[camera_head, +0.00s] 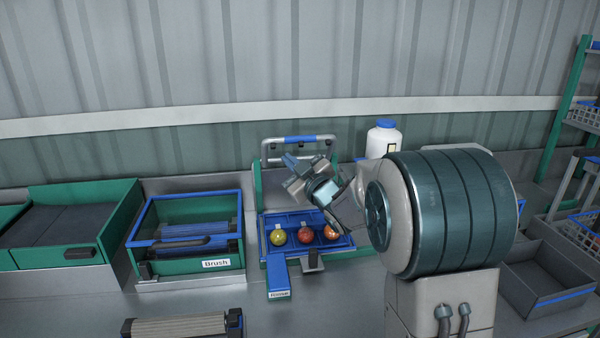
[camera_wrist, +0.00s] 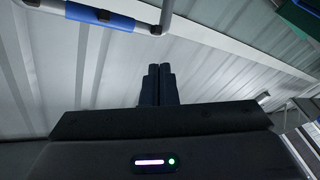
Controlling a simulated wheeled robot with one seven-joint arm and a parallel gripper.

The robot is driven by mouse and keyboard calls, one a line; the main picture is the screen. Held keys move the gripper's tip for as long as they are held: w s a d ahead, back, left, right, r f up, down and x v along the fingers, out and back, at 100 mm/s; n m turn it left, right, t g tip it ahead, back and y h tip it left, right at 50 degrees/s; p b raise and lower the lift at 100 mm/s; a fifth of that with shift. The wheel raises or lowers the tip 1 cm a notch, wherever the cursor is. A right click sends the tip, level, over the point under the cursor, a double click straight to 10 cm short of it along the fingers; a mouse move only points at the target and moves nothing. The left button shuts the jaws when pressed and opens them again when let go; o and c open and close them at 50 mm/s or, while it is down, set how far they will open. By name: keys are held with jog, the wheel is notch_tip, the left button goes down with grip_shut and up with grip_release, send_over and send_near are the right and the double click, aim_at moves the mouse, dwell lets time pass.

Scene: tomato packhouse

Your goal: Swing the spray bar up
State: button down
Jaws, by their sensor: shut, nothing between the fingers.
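The spray bar (camera_head: 300,139) is a grey tube frame with a blue grip, standing raised above the back of the blue rinse tray (camera_head: 278,270). Its blue grip (camera_wrist: 98,16) also shows at the top left of the wrist view. My gripper (camera_head: 289,160) is in front of and just below the bar in the head view. In the wrist view its two dark fingers (camera_wrist: 158,72) are together and empty, apart from the bar. A yellow tomato (camera_head: 278,237), a red tomato (camera_head: 305,236) and an orange-red tomato (camera_head: 331,233) sit in the tray.
A green box labelled Brush (camera_head: 185,264) stands left of the tray. A white bottle with a blue cap (camera_head: 383,140) stands behind, partly hidden by my arm. A grey bin (camera_head: 545,280) is at right. A roller (camera_head: 180,326) lies at the front. A corrugated wall closes the back.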

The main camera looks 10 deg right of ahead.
jog(key=s+d+f+m+t+h+b, duration=0.3)
jog(key=s+f+m+t+h+b, duration=0.25)
jog(key=m, duration=0.45)
jog(key=h+p, duration=0.2)
jog(key=p, duration=0.1)
send_near(297, 142)
jog(key=shift+m+g, duration=0.35)
jog(key=shift+m, duration=0.05)
jog(key=x, duration=0.6)
jog(key=shift+w+r, duration=0.2)
jog(key=shift+r, duration=0.25)
